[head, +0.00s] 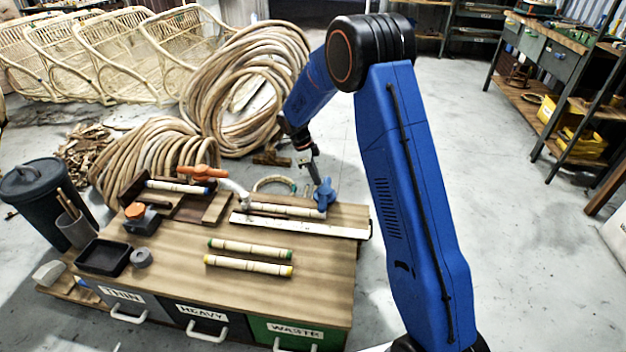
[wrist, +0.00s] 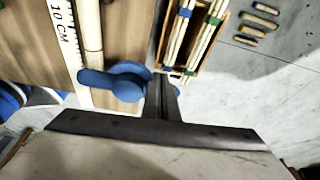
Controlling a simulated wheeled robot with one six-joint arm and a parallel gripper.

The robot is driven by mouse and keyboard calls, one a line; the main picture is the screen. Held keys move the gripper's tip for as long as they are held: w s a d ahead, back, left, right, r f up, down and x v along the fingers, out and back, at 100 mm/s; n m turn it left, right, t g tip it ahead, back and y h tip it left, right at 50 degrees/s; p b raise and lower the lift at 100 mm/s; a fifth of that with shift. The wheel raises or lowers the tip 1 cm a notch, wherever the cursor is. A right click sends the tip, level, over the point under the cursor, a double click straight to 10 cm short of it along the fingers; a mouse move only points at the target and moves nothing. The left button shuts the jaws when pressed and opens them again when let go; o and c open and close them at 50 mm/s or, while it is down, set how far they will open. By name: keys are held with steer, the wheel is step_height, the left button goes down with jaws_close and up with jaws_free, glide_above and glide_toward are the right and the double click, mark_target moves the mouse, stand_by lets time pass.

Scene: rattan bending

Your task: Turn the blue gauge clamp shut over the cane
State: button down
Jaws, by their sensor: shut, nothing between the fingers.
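The blue gauge clamp (head: 324,193) stands at the right end of the gauge on the bench. In the wrist view the clamp (wrist: 125,85) shows a round knob and a lever pointing left, by the near end of the cane. I cannot tell whether it presses on the cane. The pale cane (head: 287,211) lies along the gauge behind a white ruler; it also shows in the wrist view (wrist: 91,30). My gripper (head: 316,178) is shut and empty, pointing down beside the clamp. In the wrist view its fingers (wrist: 162,80) are just right of the knob; contact is unclear.
An orange clamp (head: 200,172) stands further left. Two canes, one green-ended (head: 250,248) and one yellow-ended (head: 248,265), lie on the clear front of the bench. A black tray (head: 104,257) is at left. A box of canes (wrist: 224,10) lies beyond my fingers.

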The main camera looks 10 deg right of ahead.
steer(key=shift+w+d, duration=0.1)
steer(key=shift+d, duration=0.35)
stand_by(0.5)
